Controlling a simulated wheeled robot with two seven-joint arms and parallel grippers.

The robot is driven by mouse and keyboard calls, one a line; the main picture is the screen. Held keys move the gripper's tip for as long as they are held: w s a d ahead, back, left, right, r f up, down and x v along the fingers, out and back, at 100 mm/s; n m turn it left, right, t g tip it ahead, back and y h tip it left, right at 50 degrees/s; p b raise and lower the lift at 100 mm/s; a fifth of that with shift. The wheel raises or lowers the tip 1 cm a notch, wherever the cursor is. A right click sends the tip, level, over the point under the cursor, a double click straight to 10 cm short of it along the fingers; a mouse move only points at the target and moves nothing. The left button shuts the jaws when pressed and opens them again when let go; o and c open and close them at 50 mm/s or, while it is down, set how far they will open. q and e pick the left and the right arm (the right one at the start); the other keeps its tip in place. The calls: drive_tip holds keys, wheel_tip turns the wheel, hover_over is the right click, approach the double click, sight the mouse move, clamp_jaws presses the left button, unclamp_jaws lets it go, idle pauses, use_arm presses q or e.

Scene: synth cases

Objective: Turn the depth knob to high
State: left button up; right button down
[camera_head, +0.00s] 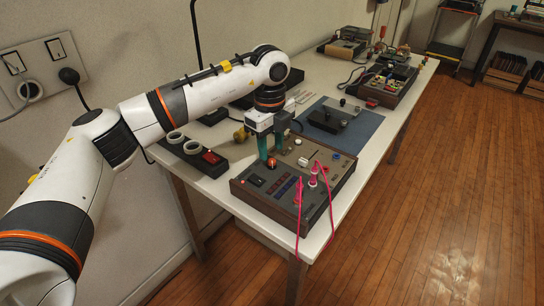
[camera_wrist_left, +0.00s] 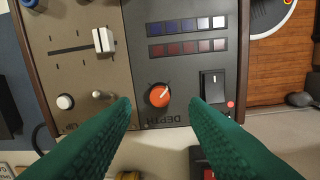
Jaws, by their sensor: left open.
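The depth knob (camera_wrist_left: 159,95) is a round orange-red knob with a pale pointer line, above the label DEPTH, which reads upside down in the left wrist view. Its pointer aims to the upper right there. No high mark is legible. The knob (camera_head: 271,162) sits on the brown and grey control box (camera_head: 258,203) in the head view. My left gripper (camera_head: 267,150) points down just over it. In the left wrist view its green fingers (camera_wrist_left: 160,103) are apart, one on each side of the knob; contact is not visible. My right gripper is out of view.
A black rocker switch (camera_wrist_left: 213,86), two rows of coloured squares (camera_wrist_left: 187,35) and a white slider (camera_wrist_left: 104,40) lie near the knob. Pink cables (camera_head: 330,206) rise from the box. A black strip with a red switch (camera_head: 211,157) stands to the left, and a blue mat (camera_head: 362,128) behind.

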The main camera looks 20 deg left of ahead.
sight(272, 161)
use_arm(q)
drive_tip(key=shift+f, duration=1.95)
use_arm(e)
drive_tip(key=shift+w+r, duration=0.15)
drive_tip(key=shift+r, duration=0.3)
use_arm(q)
clamp_jaws()
